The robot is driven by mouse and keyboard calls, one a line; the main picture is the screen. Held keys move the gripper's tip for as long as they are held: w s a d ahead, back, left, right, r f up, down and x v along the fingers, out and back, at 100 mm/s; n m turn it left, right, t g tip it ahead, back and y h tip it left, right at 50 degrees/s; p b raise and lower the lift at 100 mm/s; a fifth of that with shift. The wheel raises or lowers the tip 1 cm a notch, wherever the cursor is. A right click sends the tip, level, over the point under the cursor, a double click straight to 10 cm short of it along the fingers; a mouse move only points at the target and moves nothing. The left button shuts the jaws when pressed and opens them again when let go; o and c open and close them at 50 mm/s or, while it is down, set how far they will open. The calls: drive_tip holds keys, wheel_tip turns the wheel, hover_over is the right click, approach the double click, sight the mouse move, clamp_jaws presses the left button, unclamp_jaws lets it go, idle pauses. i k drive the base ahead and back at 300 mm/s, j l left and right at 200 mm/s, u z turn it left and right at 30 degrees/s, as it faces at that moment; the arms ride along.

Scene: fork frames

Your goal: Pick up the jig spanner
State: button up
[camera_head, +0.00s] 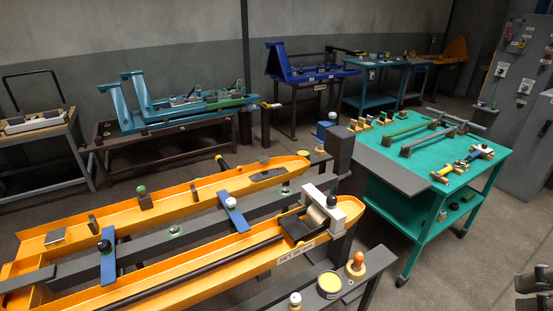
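I cannot make out for certain which thing is the jig spanner. A long tool-like piece with yellow, blue and dark parts (460,166) lies on the right side of the green table (390,165); it is too small to identify. My gripper (531,294) shows at the lower right corner, partly cut off by the picture's edge. Its two dark fingers are apart, with nothing seen between them. It is in front of the green table and well apart from the things on it.
A long orange jig frame (110,300) with dark bars and blue clamps fills the left foreground. Grey bars (405,150) and small blocks share the green table. A blue jig (290,62) and a teal jig (150,110) stand behind. A grey cabinet (518,100) stands right. Floor (460,275) is clear right of the table.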

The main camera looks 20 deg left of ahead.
sight(448, 168)
drive_tip(key=k+j+u, duration=0.1)
drive_tip(key=u, duration=2.65)
drive_tip(key=z, duration=2.6)
drive_tip(key=i+l+z, duration=0.1)
drive_tip(key=z, duration=0.3)
drive_tip(key=i+l+u, duration=0.2)
drive_tip(key=i+l, duration=0.5)
drive_tip(key=i+l+u, duration=0.2)
drive_tip(key=i+l, duration=0.45)
drive_tip(key=l, duration=0.1)
